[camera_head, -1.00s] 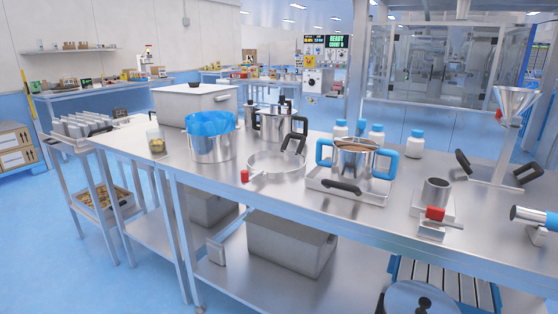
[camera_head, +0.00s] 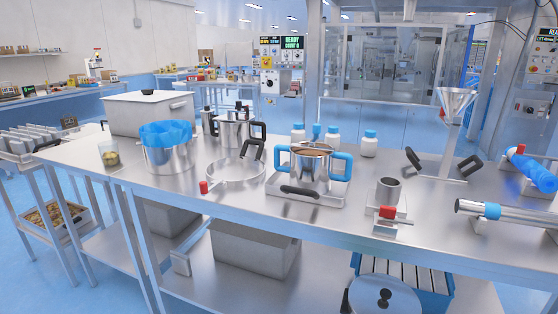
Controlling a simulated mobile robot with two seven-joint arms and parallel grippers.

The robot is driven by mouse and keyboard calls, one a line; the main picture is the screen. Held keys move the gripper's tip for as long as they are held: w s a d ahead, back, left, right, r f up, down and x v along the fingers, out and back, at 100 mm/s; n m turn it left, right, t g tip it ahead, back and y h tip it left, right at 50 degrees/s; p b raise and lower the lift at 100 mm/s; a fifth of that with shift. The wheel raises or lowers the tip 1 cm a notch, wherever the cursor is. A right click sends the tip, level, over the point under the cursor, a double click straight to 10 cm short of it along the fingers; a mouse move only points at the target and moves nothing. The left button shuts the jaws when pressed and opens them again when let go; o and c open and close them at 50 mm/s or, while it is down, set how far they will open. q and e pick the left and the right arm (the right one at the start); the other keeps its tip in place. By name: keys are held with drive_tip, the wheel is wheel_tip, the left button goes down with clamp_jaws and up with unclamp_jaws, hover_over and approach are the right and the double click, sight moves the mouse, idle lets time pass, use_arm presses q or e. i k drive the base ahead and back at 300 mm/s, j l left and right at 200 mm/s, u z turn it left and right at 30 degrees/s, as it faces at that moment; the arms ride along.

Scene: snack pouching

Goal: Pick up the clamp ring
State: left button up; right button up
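The clamp ring (camera_head: 236,179) is a thin, shiny metal hoop lying on the steel table, left of the middle of the head view. A red piece (camera_head: 203,187) sits at its front left. A black looped handle (camera_head: 253,150) stands up at its back right; I cannot tell for sure that it belongs to the ring. The ring lies between a steel pot with a blue liner (camera_head: 168,153) and a pot with blue handles (camera_head: 312,165), apart from both. Nothing holds it. Neither of my grippers is in view.
The blue-handled pot stands on a metal tray (camera_head: 331,201). A small cup with a red clamp (camera_head: 388,203), a metal tube (camera_head: 477,211) and a funnel stand (camera_head: 449,120) are to the right. White bottles (camera_head: 369,145) stand behind. The table front before the ring is clear.

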sight(256, 160)
drive_tip(key=i+j+z, duration=0.15)
drive_tip(key=z, duration=0.25)
drive_tip(key=i+j+z, duration=0.1)
drive_tip(key=j+z, duration=0.3)
drive_tip(key=i+j+z, duration=0.1)
drive_tip(key=j+z, duration=0.55)
drive_tip(key=z, duration=0.15)
